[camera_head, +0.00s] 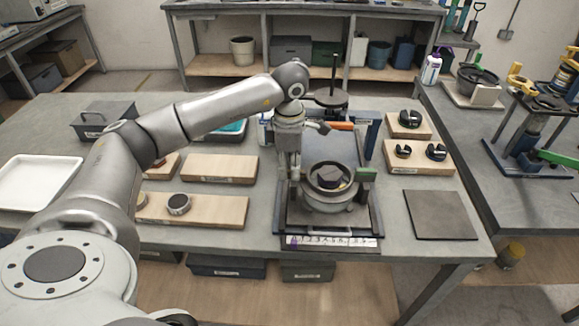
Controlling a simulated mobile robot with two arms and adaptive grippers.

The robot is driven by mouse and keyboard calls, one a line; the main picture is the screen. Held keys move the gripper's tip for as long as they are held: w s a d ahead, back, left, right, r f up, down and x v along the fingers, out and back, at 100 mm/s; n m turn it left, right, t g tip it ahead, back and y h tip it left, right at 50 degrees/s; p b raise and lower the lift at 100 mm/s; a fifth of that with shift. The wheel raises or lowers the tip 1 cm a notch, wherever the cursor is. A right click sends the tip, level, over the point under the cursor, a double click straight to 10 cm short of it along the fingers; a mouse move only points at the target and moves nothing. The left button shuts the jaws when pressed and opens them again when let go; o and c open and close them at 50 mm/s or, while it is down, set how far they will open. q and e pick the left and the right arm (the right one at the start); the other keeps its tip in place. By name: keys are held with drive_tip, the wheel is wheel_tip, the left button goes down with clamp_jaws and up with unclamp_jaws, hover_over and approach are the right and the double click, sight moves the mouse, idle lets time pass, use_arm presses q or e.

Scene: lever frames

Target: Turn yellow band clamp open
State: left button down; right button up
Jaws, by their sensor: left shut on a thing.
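The clamp fixture (350,206) stands on the middle table, with a round grey pot-like part (330,192) and a dark block inside its ring. My left arm comes in from the left, and its gripper (295,196) points down at the left side of the ring. It is shut on a small part there, likely a clamp handle, mostly hidden by the fingers. No yellow band shows clearly on it. An orange handle (341,126) sticks out behind the ring, and a green block (366,174) sits at its right. My right gripper is not in view.
A numbered strip (330,242) lies at the fixture's front. Wooden boards (220,169) lie to the left, and boards with black parts (418,158) to the right. A bare grey plate (440,214) lies front right. Another frame with a green handle (558,158) stands on the right table.

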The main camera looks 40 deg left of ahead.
use_arm(q)
drive_tip(key=shift+m, duration=0.3)
drive_tip(key=shift+b, duration=0.3)
drive_tip(key=shift+w+f+m+b, duration=0.15)
drive_tip(key=shift+m+b, duration=0.5)
drive_tip(key=shift+m, duration=0.45)
drive_tip(key=m, duration=0.2)
drive_tip(key=m+b, duration=0.2)
drive_tip(key=m, duration=0.1)
drive_tip(key=shift+w+m, duration=0.25)
drive_tip(key=shift+m, duration=0.05)
drive_tip(key=m+b, duration=0.1)
drive_tip(key=m, duration=0.4)
drive_tip(key=shift+w+b, duration=0.2)
drive_tip(key=shift+b, duration=0.2)
drive_tip(key=m, duration=0.4)
drive_tip(key=shift+w+d+b, duration=0.1)
drive_tip(key=shift+d+b, duration=0.1)
drive_tip(key=shift+b, duration=0.15)
drive_tip(key=shift+m, duration=0.5)
drive_tip(key=c, duration=1.4)
unclamp_jaws()
drive_tip(key=shift+c, duration=0.2)
